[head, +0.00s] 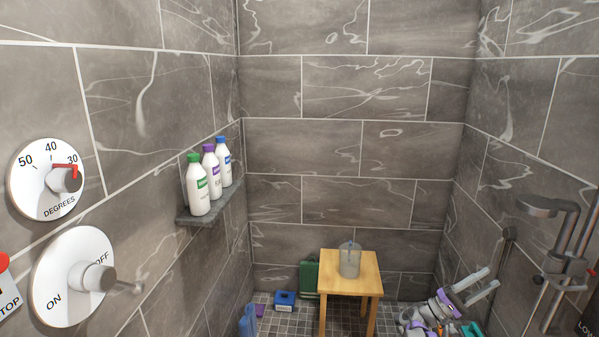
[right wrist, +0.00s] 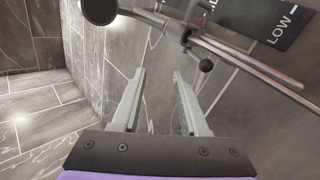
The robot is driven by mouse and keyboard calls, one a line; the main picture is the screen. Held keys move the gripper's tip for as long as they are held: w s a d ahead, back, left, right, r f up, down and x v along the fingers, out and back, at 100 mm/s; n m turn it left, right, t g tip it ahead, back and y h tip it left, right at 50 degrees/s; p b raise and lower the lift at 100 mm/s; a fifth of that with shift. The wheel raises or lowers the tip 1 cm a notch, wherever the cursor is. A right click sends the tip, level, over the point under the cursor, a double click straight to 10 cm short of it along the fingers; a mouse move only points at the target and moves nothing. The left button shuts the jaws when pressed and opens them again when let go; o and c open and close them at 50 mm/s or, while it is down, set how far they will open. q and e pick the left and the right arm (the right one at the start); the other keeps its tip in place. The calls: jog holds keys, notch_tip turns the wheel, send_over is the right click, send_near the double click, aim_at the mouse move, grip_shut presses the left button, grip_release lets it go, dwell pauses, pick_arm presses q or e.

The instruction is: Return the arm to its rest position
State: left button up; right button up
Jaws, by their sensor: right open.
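My right arm reaches in at the lower right of the head view. Its gripper (head: 491,278) is open, with two pale grey fingers apart and nothing between them. The fingers point up and to the right, toward the right wall. In the right wrist view the gripper (right wrist: 159,76) also shows open and empty, with the tiled wall behind it. A metal bar with a black knob (right wrist: 206,65) lies beyond the fingertips. I cannot tell the exact gap between them. My left gripper is not in view.
A wooden stool (head: 334,287) bearing a clear jug (head: 349,262) stands left of my right arm. A shower fixture (head: 548,207) juts from the right wall. Several bottles (head: 199,192) stand on the left shelf (head: 190,219). A blue box (head: 284,299) and green container (head: 308,278) are on the floor.

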jog(key=s+a+r+t+y+p, duration=0.2)
jog(key=s+r+y, duration=0.1)
jog(key=s+y, duration=0.3)
jog(key=s+a+r+t+y+p, duration=0.1)
jog(key=s+a+r+y+p, duration=0.15)
jog(key=s+y, duration=0.35)
jog(key=s+a+f+t+y+p, duration=0.1)
jog(key=s+a+f+y+p, duration=0.1)
jog(key=s+a+y, duration=0.3)
jog(key=s+a+f+m+t+y+p, duration=0.1)
jog(key=s+a+f+y, duration=0.3)
jog(key=s+a, duration=0.8)
jog(key=s+a+f+m+t+y+p, duration=0.1)
jog(key=s+a+f+t+y+p, duration=0.1)
jog(key=s+a+y, duration=0.3)
jog(key=s+a, duration=0.3)
jog(key=a, duration=0.2)
jog(key=shift+s+f+y+p, duration=0.2)
jog(key=shift+f+y+p, duration=0.1)
jog(key=shift+f, duration=0.1)
